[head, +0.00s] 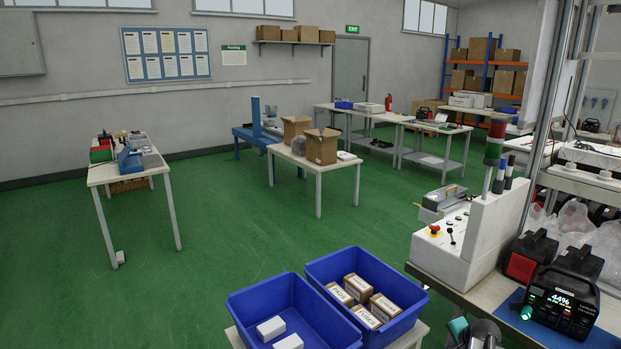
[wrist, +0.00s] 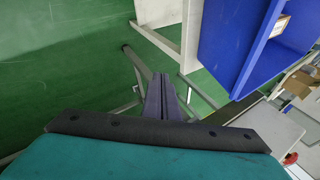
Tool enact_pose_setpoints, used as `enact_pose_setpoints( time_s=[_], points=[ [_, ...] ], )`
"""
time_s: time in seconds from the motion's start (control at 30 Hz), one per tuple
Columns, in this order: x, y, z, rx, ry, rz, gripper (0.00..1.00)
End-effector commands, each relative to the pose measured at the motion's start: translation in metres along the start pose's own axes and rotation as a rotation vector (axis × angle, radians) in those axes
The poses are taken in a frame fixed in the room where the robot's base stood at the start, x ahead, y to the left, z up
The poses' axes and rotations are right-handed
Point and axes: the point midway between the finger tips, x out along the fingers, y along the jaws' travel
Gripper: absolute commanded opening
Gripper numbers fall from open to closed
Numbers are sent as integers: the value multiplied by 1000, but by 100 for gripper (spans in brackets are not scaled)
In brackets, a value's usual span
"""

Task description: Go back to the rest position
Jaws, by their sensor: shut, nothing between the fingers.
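In the wrist view, my gripper (wrist: 161,80) has its two dark fingers together, with nothing between them. Green floor and pale table legs show behind the fingers. A blue bin (wrist: 228,45) is to the right of the fingers, and no contact with it shows. In the head view, a teal and grey part of my arm shows at the bottom edge, right of the blue bins; the fingertips are not visible there.
Two blue bins stand on a small table: the left bin (head: 240,312) holds white boxes, the right bin (head: 318,268) holds several brown cartons. Right of them is a workbench (head: 478,296) with a white control box (head: 462,240) and a power unit (head: 562,303). Open green floor (head: 200,250) lies left.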

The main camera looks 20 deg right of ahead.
Motion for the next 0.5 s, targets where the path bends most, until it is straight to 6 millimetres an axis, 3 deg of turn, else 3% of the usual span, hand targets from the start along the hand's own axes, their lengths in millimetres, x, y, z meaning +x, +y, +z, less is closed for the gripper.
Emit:
enact_pose_setpoints(
  time_s=[0.03, 0.1, 0.5],
  points=[
    [11, 3, 28, -44, -37, 23, 0],
    [23, 8, 59, -102, -78, 51, 0],
    [65, 58, 231, -445, -318, 211, 0]
  ],
)
